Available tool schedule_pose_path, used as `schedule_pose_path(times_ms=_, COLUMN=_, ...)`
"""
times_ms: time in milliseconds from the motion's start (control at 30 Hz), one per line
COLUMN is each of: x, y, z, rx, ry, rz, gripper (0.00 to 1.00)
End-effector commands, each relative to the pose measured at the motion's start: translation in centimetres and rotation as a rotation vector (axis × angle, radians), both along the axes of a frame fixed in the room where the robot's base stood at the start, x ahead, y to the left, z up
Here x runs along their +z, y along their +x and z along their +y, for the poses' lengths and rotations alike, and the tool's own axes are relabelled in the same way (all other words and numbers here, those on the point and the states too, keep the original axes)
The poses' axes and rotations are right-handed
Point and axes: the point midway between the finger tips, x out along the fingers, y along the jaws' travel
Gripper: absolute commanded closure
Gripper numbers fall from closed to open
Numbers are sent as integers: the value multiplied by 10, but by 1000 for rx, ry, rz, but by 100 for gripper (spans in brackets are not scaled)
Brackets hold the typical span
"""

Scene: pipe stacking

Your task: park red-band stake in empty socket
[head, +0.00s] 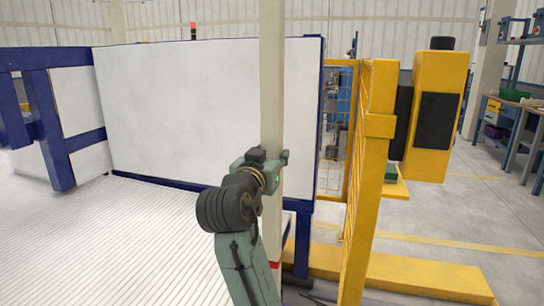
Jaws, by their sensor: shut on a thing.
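The red-band stake (272,80) is a long beige square post standing about upright in the middle of the head view. Its top runs out of the picture. Its red band (275,265) shows low down, partly behind my forearm. My gripper (272,160) is shut on the stake at about mid-picture height, with its jaws around the post. The stake's lower end is hard to make out near the bottom of the picture. I cannot make out an empty socket; the floor at the stake's foot is partly hidden by my arm.
A white panel in a blue frame (200,110) stands behind the stake. Blue posts and rails (45,120) stand at the left. A yellow post (372,190) and yellow floor beam (420,275) are close on the right. The ribbed pale floor at lower left is clear.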

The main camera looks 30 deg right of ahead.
Motion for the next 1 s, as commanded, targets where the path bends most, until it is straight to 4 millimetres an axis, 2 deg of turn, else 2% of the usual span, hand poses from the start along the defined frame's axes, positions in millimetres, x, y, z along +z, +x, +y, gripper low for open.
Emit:
schedule_pose_path(times_ms=700, x=-20, y=-1, z=0, rx=0, ry=-5, rz=-5, gripper=100)
schedule_pose_path(times_ms=1000, x=-21, y=-1, z=0, rx=0, ry=-5, rz=-5, gripper=100)
